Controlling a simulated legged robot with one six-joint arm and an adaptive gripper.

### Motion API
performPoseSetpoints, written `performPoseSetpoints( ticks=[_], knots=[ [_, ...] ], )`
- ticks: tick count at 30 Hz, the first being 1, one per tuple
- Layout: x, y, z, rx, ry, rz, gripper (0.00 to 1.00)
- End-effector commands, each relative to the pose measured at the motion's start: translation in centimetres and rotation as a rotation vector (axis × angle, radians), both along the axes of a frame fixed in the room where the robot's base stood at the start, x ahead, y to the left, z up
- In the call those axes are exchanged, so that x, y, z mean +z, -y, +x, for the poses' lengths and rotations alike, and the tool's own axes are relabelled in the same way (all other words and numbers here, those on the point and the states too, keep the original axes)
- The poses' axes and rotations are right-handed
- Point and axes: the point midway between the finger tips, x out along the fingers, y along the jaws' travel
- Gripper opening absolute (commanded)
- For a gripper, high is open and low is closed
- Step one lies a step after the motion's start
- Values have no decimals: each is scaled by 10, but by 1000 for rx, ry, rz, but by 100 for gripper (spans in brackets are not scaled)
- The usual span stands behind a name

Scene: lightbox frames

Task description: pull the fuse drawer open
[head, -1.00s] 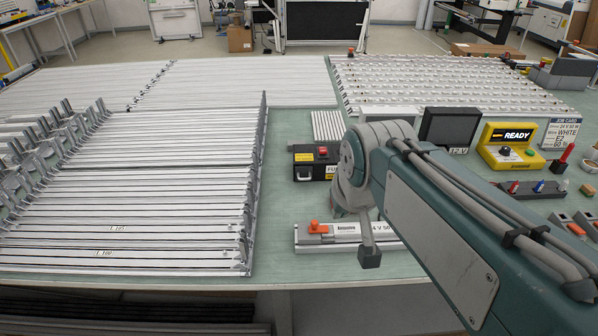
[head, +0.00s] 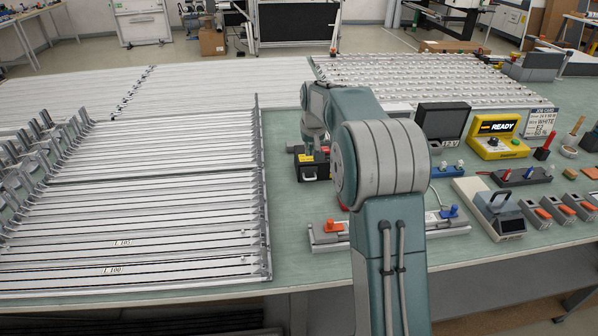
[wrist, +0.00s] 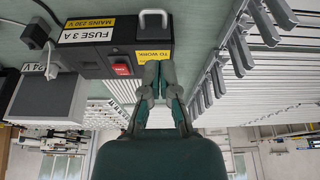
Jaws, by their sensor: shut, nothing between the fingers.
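The black fuse box (head: 312,172) stands on the bench, partly hidden by my arm in the head view. In the wrist view the box (wrist: 92,68) appears upside down, with FUSE 3 A and TO WORK labels and a red switch (wrist: 121,70). The drawer's pale loop handle (wrist: 153,20) is at the upper edge of the box there. I cannot tell how far the drawer is out. My gripper (wrist: 159,66) is shut and empty, its tips by the TO WORK label, apart from the handle in the picture. Contact with the box is unclear.
Silver rail racks (head: 150,190) fill the left of the bench. A rail with orange and blue clamps (head: 330,232) lies in front of the box. A dark display (head: 443,122) and a yellow READY unit (head: 497,138) stand to the right. Cables (wrist: 40,35) run beside the box.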

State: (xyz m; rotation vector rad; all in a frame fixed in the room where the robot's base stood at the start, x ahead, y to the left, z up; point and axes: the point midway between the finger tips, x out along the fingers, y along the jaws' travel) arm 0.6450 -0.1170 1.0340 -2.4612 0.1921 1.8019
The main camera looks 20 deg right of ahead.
Motion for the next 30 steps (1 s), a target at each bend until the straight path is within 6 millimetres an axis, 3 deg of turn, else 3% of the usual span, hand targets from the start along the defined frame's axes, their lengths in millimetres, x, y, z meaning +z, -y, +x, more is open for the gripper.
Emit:
performPoseSetpoints(
  ticks=[8, 21, 30],
  knots=[
    [-24, 12, 14, -6, -8, 4, 0],
    [-94, 11, 35, -5, -9, 1, 0],
    [-110, 13, 40, -6, -7, 2, 0]
  ],
)
